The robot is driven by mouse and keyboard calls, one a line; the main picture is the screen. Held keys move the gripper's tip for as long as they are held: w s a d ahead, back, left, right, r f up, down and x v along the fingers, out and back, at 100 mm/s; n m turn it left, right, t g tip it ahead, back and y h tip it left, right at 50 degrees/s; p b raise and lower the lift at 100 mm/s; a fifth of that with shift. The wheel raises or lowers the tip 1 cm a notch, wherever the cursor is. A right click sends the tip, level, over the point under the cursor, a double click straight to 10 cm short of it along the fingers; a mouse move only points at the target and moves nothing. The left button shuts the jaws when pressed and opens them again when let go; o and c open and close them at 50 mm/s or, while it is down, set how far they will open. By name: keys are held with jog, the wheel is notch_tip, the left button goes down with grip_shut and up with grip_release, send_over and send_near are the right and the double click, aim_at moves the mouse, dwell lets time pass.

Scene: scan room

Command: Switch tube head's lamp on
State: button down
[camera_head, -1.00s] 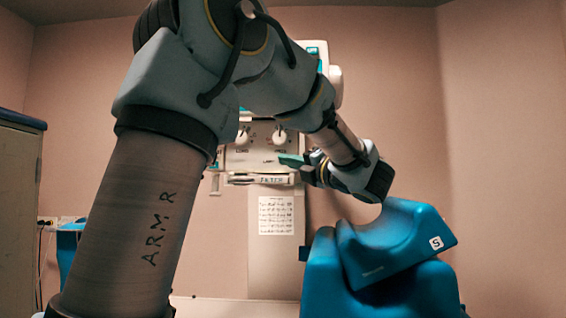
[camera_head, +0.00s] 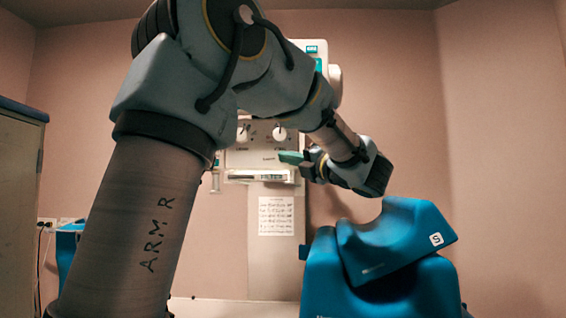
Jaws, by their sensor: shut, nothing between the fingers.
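The tube head (camera_head: 262,158) is a pale housing on the back wall, partly hidden behind my arm. Its front panel has two white knobs, and the right knob (camera_head: 279,133) shows clearly. Small dark lettering lies below the knobs, too small to read. My gripper (camera_head: 283,157) has green fingertips pointing left, in front of the panel's right part, below the right knob. It is shut and empty. I cannot tell whether the fingertips touch the panel. No lamp switch can be made out.
A blue padded piece of equipment (camera_head: 425,290) stands at the lower right, below my gripper. A printed sheet (camera_head: 276,215) hangs on the column under the panel. A cabinet (camera_head: 20,210) stands at the left edge. Bare wall lies to the right.

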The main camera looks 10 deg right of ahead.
jog(key=shift+s, duration=0.25)
jog(key=s+a+b, duration=0.1)
jog(key=s+b, duration=0.4)
jog(key=s, duration=0.1)
jog(key=shift+a+b, duration=0.15)
jog(key=shift+b, duration=0.25)
dwell(0.5)
